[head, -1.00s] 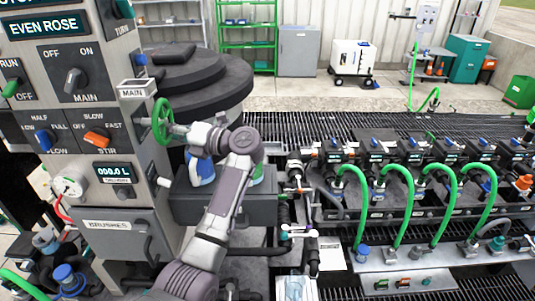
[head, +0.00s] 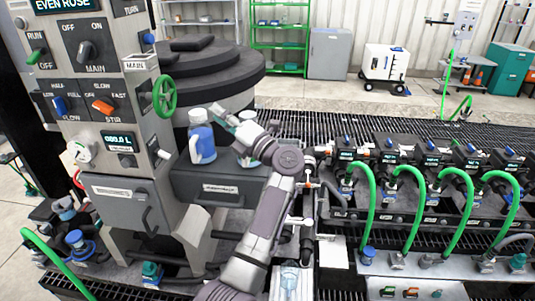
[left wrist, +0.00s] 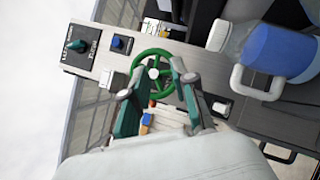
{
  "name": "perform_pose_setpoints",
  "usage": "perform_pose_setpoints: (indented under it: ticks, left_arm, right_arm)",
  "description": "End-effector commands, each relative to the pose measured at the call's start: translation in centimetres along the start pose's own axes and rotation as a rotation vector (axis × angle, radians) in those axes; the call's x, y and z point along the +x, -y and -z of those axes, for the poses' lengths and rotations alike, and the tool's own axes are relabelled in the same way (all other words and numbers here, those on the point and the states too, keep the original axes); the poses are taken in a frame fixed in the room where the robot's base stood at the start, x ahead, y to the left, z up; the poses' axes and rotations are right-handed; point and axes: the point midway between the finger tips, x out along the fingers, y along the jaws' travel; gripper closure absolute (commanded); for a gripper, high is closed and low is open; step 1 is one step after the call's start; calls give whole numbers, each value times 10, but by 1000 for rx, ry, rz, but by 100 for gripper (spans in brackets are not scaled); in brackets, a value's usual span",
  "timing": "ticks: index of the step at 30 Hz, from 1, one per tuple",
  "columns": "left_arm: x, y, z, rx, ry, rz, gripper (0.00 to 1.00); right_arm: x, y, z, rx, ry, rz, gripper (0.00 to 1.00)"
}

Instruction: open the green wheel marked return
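My right gripper is not in view.
A blue-and-white jug (head: 202,142) stands on the dark shelf (head: 222,188) close to my left gripper. Panel knobs and a drawer (head: 115,200) lie left of the wheel. A dark round tank (head: 205,75) is behind. Green hoses (head: 368,205) arch at right.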

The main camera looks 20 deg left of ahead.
Motion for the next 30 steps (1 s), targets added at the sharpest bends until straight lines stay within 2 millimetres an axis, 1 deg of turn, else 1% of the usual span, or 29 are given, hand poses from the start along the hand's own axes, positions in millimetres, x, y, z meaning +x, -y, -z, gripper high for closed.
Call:
perform_pose_setpoints:
  ticks: [1,6,8,15,22,25,30]
  left_arm:
    - [-4,6,0,35,62,-26,73]
    - [-25,23,-11,155,297,-107,73]
    - [-33,28,-14,191,364,-126,73]
    - [-71,56,-21,340,618,-180,73]
    - [-98,76,-21,432,764,-199,73]
    - [-104,81,-20,454,798,-202,73]
    - [-108,84,-20,469,821,-205,73]
  right_arm:
    - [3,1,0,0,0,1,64]
    - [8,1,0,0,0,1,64]
    - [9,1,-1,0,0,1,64]
    - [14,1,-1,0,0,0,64]
    - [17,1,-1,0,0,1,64]
    - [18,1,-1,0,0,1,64]
    - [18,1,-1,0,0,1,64]
